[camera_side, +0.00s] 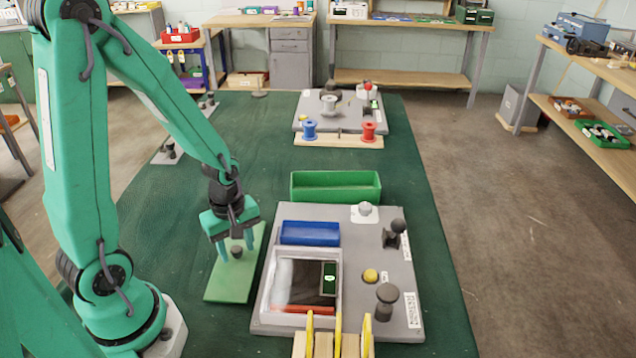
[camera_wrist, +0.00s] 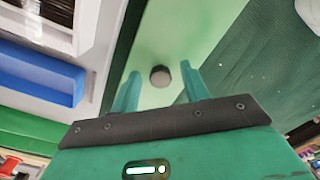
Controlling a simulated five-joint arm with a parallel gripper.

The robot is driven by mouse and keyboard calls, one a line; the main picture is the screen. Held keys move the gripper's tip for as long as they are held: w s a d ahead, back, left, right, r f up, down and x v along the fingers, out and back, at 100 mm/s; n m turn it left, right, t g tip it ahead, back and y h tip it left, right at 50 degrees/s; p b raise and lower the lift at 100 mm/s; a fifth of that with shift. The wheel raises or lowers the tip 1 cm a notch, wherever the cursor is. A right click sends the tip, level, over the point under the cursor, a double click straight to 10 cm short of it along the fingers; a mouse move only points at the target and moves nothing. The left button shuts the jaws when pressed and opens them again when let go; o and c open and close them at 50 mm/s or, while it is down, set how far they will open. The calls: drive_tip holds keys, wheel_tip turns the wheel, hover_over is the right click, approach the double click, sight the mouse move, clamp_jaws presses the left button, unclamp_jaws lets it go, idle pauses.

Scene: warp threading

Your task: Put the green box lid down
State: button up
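The green box lid (camera_side: 228,284) is a flat light green plate with a small dark knob (camera_side: 236,251). It appears to lie flat on the dark green table mat, left of the grey panel. In the wrist view the lid (camera_wrist: 205,30) is under my gripper (camera_wrist: 158,80), with the round knob (camera_wrist: 160,76) between the fingertips and a gap on both sides. My gripper (camera_side: 236,247) is open, pointing down over the lid in the side view. The green box (camera_side: 335,190) stands open behind the panel.
The grey panel (camera_side: 375,225) carries a blue tray (camera_side: 310,233), a white-framed window (camera_side: 300,285), dark knobs and a yellow button (camera_side: 370,276). Yellow-topped pieces (camera_side: 338,335) stand at its front. Spools on a second station (camera_side: 335,115) are farther back. The mat left of the box is clear.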

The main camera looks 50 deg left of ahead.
drive_tip(key=shift+r, duration=0.15)
wheel_tip(320, 180, up, 12)
idle(1.2)
drive_tip(key=shift+r, duration=0.1)
idle(0.4)
wheel_tip(320, 180, up, 9)
drive_tip(key=m+t, duration=0.5)
drive_tip(key=m, duration=0.9)
hover_over(238, 251)
drive_tip(key=s+d, duration=0.2)
drive_tip(key=d, duration=0.2)
drive_tip(key=m, duration=0.1)
drive_tip(key=d+r+m, duration=0.1)
drive_tip(key=m, duration=0.1)
drive_tip(key=shift+s+r+t, duration=0.15)
drive_tip(key=shift+s+t, duration=0.15)
